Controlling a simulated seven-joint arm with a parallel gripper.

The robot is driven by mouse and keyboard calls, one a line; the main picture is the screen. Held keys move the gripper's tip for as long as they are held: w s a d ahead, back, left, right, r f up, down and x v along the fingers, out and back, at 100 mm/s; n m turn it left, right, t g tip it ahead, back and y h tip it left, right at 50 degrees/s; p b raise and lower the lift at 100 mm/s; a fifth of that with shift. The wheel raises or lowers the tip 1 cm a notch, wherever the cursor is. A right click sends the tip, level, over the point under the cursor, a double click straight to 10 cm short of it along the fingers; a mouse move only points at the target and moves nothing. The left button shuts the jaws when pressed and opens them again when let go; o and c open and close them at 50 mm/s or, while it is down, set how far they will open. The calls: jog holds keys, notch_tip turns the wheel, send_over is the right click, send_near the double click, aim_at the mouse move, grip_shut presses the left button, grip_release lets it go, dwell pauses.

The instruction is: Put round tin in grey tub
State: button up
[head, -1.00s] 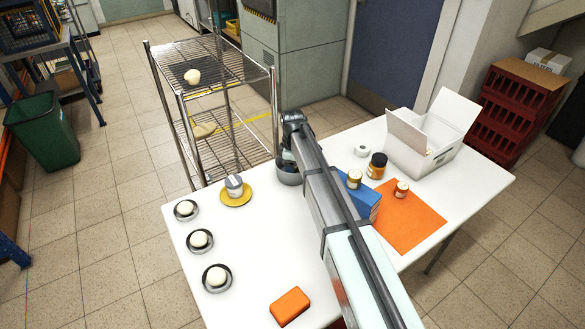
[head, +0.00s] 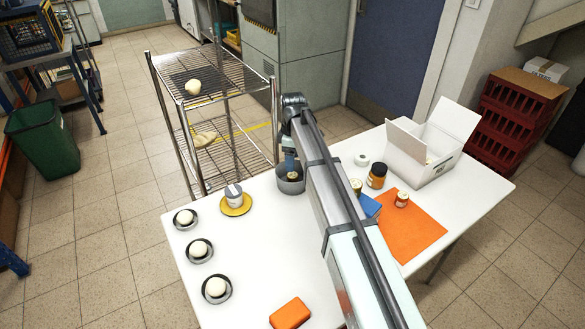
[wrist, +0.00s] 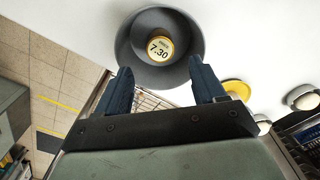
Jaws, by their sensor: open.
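The grey tub (head: 283,187) stands on the white table near its back edge; it also fills the upper middle of the wrist view (wrist: 129,42). A round tin with a yellow rim and a pale lid marked 7.30 (wrist: 160,48) lies inside the tub, on its floor. The tin also shows inside the tub in the head view (head: 293,177). My gripper (wrist: 160,65) is open, with its two blue fingers apart over the tub and nothing between them. The arm hides part of the table in the head view.
A grey-white tin stands on a yellow saucer (head: 236,210) left of the tub. Right are a blue box (head: 370,206), small jars, an orange mat (head: 425,232) and an open white carton (head: 433,165). An orange block (head: 290,313) lies in front. A wire rack (head: 222,75) stands behind.

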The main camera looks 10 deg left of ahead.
jog(key=shift+r, duration=1.55)
